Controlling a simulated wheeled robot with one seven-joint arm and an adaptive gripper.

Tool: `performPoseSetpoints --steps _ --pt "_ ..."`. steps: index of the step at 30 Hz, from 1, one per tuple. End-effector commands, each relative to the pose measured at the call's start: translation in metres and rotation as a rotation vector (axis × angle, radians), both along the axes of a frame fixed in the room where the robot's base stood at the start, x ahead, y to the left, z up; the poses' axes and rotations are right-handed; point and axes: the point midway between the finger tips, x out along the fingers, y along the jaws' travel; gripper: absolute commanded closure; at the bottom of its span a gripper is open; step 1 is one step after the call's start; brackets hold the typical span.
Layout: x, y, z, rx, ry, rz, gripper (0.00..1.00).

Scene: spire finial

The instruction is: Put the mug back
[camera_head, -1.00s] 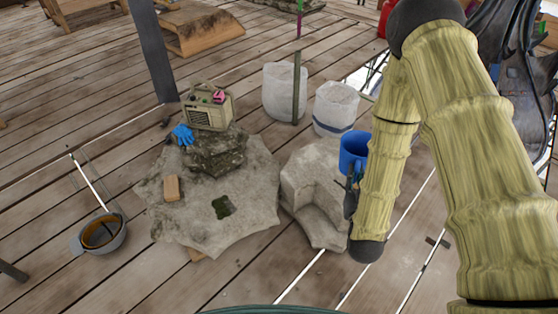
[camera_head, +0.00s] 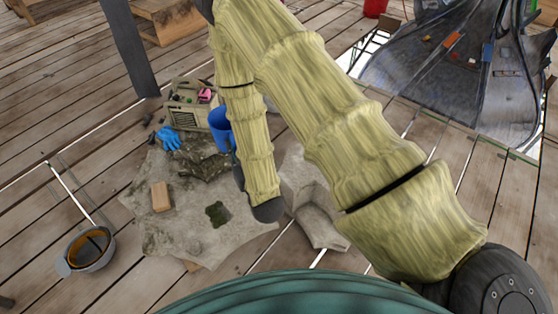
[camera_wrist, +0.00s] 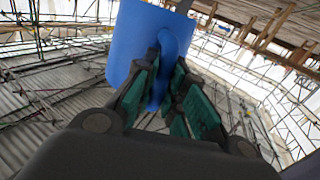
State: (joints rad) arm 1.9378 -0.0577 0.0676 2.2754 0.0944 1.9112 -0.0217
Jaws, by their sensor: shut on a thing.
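The blue mug (camera_head: 219,124) is in the head view, partly hidden behind my arm, next to the radio-like box. In the wrist view the mug (camera_wrist: 138,42) fills the upper middle. My gripper (camera_wrist: 172,92) is shut on the mug's handle, with its green-padded fingers on either side. In the head view the gripper is mostly hidden behind my arm. The mug appears to be held above the rough stone slab (camera_head: 170,235), near the raised rock (camera_head: 203,163) on it; the exact height cannot be told.
A beige box (camera_head: 187,108) stands on the rock with blue gloves (camera_head: 168,139) beside it. A wooden block (camera_head: 161,196) lies on the slab. A carved stone (camera_head: 308,205) stands right of it. A post (camera_head: 130,45) rises behind.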

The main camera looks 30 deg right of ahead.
Motion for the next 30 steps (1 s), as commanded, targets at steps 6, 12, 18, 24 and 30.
performPoseSetpoints --steps 6,12,18,24,30 --pt "0.006 -0.007 -0.027 -0.001 -0.002 -0.041 1.00" --pt "0.012 -0.020 -0.055 0.001 -0.001 -0.104 1.00" --pt "0.015 -0.037 -0.082 0.000 -0.002 -0.174 1.00" --pt "0.018 -0.054 -0.108 0.000 -0.001 -0.246 1.00" --pt "0.020 -0.070 -0.134 0.001 -0.002 -0.316 1.00"
